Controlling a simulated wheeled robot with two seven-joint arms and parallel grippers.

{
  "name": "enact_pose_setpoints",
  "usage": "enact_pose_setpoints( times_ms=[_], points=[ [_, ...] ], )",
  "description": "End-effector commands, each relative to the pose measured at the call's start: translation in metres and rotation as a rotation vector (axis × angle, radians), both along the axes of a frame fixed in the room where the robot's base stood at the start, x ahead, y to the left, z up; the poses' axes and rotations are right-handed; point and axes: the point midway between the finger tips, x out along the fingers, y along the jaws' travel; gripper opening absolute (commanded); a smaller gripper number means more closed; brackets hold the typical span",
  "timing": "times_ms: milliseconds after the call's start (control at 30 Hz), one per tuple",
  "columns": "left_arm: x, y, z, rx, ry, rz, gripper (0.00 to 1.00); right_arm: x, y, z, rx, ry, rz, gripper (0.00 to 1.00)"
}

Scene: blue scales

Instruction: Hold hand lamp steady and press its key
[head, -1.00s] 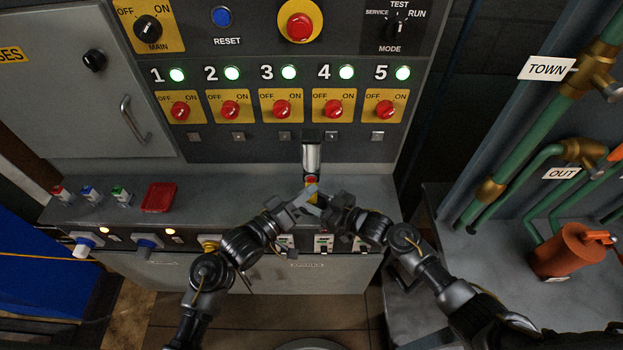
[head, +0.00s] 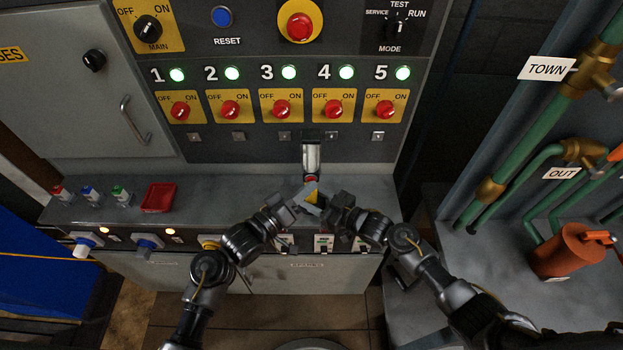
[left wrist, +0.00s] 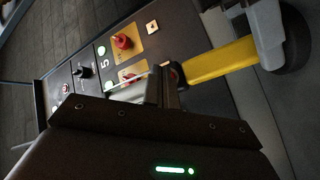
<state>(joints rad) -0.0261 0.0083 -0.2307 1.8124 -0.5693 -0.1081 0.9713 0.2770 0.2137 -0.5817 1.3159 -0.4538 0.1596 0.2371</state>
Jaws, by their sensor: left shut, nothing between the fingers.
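The hand lamp (head: 311,157) has a dark head, a pale tube, a red key (head: 311,179) and a yellow handle (head: 313,198). It points away from me, in front of the panel's lower edge. My right gripper (head: 320,204) is closed around the near end of the handle, which also shows in the left wrist view (left wrist: 215,63). My left gripper (head: 306,193) is shut and empty, just left of the handle and near the key. In the left wrist view its fingertips (left wrist: 170,84) partly cover the red key; whether they touch it I cannot tell.
The panel behind has red switches (head: 282,109) under lit green lamps. A red tray (head: 159,197) and several small coloured-top items (head: 91,195) stand on the grey ledge (head: 225,197) at left. Green pipes (head: 520,150) and an orange canister (head: 567,251) are at right.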

Motion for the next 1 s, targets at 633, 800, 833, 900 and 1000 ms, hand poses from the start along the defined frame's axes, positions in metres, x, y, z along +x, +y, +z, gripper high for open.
enact_pose_setpoints(
  times_ms=[633, 800, 833, 900, 1000],
  points=[
    [-0.006, 0.0, -0.001, 0.0, 0.002, 0.0, 0.0, 0.0, 0.0, 0.0, 0.0, 0.0, 0.0, 0.3],
    [-0.009, 0.0, 0.0, 0.001, 0.001, 0.001, 0.0, 0.0, 0.0, 0.0, 0.0, 0.0, 0.0, 0.3],
    [-0.009, 0.0, 0.0, 0.001, 0.001, 0.001, 0.0, 0.0, 0.0, 0.0, 0.0, 0.0, 0.0, 0.3],
    [-0.009, 0.0, 0.0, 0.001, 0.001, 0.001, 0.0, 0.0, 0.0, 0.0, 0.0, 0.0, 0.0, 0.3],
    [-0.01, 0.0, 0.0, 0.001, 0.001, 0.001, 0.0, 0.0, 0.0, 0.0, 0.0, 0.0, 0.0, 0.3]
  ],
)
